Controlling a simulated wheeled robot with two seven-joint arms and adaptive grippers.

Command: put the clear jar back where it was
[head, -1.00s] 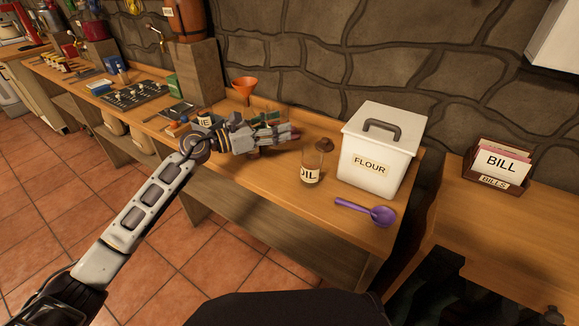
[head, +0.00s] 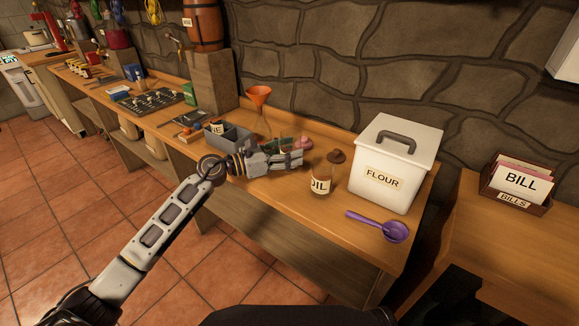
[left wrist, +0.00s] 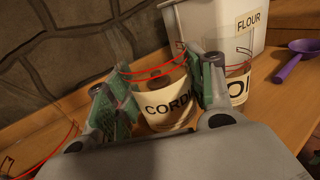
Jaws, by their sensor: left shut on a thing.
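In the left wrist view a clear jar with a white label reading "CORDI" (left wrist: 168,108) stands between the green-padded fingers of my left gripper (left wrist: 160,100). The fingers are shut on it. In the head view my left gripper (head: 292,155) is over the wooden counter, just left of the oil jar, and hides most of the held jar. Whether the held jar touches the counter cannot be told. A second clear jar, labelled "OIL" (head: 320,183), stands close by; it also shows in the left wrist view (left wrist: 238,88).
A white flour bin (head: 392,165) stands right of the oil jar, with a purple scoop (head: 385,228) in front. An orange funnel (head: 258,96) and a grey divided tray (head: 237,138) are behind and left of my gripper. Bare counter (head: 290,205) lies in front.

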